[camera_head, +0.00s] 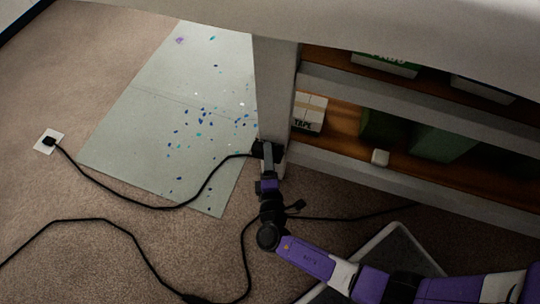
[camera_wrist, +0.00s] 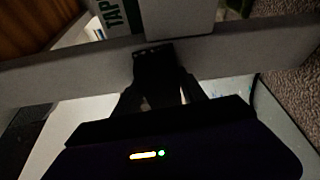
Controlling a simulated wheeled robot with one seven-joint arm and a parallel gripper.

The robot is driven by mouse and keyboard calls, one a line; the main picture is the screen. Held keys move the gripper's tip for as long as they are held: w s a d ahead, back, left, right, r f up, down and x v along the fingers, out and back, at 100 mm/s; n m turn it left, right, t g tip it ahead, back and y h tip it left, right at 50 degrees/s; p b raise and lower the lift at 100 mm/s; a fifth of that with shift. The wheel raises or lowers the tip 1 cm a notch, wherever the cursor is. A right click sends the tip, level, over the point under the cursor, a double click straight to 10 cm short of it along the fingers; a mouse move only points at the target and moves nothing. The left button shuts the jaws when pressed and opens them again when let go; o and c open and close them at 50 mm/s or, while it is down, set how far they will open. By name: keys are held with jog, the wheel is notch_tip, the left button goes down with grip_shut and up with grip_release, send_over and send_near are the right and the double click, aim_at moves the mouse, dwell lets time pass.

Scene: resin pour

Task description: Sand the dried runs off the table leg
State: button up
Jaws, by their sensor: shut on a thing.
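The pale table leg (camera_head: 277,85) stands upright at the left end of the shelves in the head view. It also shows in the wrist view (camera_wrist: 182,18), at the top. My gripper (camera_head: 268,152) is at the lower part of the leg, which it partly covers. In the wrist view its fingers (camera_wrist: 156,88) are shut on a small dark block (camera_wrist: 154,62). The block is at or very near the leg; I cannot tell if it touches. I cannot make out dried runs on the leg; its lower face is partly hidden.
A pale sheet with coloured spots (camera_head: 165,125) lies on the carpet left of the leg. A black cable (camera_head: 150,205) runs from a floor socket (camera_head: 48,141) across sheet and carpet. Shelves (camera_head: 345,130) at right hold a tape box (camera_head: 308,113) and green boxes (camera_head: 440,143).

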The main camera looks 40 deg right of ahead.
jog(key=shift+s+a, duration=0.9)
jog(key=shift+a, duration=0.3)
jog(key=shift+s+a, duration=0.85)
jog(key=shift+a, duration=0.35)
jog(key=shift+s+a, duration=0.45)
jog(key=shift+a, duration=0.15)
jog(key=shift+s+a, duration=0.4)
jog(key=shift+a, duration=0.2)
